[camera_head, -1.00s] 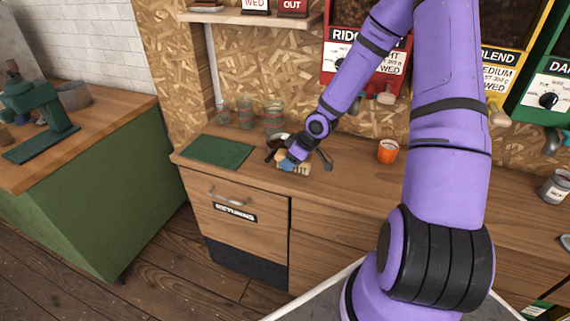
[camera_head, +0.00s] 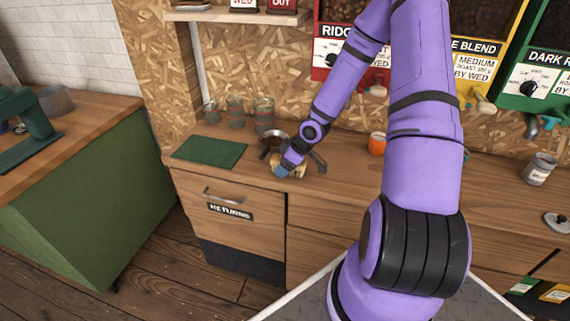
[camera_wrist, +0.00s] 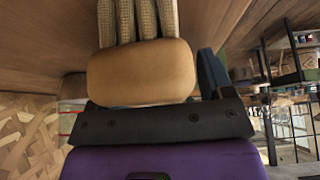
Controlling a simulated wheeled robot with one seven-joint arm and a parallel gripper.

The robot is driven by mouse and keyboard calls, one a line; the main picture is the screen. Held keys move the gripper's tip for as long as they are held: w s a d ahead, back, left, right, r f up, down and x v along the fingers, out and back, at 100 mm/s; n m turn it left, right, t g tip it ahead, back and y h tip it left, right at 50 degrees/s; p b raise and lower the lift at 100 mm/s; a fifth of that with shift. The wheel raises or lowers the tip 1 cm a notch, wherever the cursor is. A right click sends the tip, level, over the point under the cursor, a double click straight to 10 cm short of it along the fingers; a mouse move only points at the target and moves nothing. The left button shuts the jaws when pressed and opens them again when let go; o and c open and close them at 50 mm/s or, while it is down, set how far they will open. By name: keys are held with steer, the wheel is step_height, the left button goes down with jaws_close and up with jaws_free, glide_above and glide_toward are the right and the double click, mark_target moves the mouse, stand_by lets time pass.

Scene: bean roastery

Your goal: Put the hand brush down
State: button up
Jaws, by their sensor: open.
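The hand brush has a rounded tan wooden body (camera_wrist: 143,73) and pale bristle tufts (camera_wrist: 140,18). It fills the middle of the wrist view, right in front of my gripper (camera_head: 290,168). A dark blue finger (camera_wrist: 211,75) stands at the brush's right side; the other finger is mostly hidden. My gripper is open, with the brush between its fingers. In the head view my gripper is low over the wooden counter (camera_head: 345,165), and only a bit of the tan brush (camera_head: 302,172) shows. I cannot tell whether the brush touches the counter.
A green mat (camera_head: 209,151) lies left of my gripper. A dark round dish (camera_head: 273,139) is just behind it, and several glasses (camera_head: 235,112) stand at the back. An orange cup (camera_head: 377,144) stands to the right. The counter between gripper and cup is mostly clear.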

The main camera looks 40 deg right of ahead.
steer(key=shift+v, duration=6.05)
steer(key=shift+s+a+r+g+h, duration=0.15)
steer(key=shift+s+a+g+h, duration=0.15)
steer(key=shift+g+h, duration=0.15)
steer(key=s+a+r+m+g+h, duration=0.1)
steer(key=s+a+r+m+h, duration=0.2)
steer(key=r, duration=0.6)
steer(key=s+a+r+m+g+h, duration=0.1)
steer(key=s+a+r+h, duration=0.25)
steer(key=s+r, duration=0.4)
steer(key=s+a+r+m+t+y, duration=0.3)
steer(key=s+a+r, duration=0.5)
steer(key=s+r, duration=0.3)
step_height(320, 180, up, 2)
steer(key=shift+s+a+r+m+y, duration=0.1)
steer(key=shift+s+a+m+y, duration=0.2)
steer(key=shift+a+y, duration=0.1)
steer(key=shift+o, duration=0.4)
steer(key=shift+w, duration=0.1)
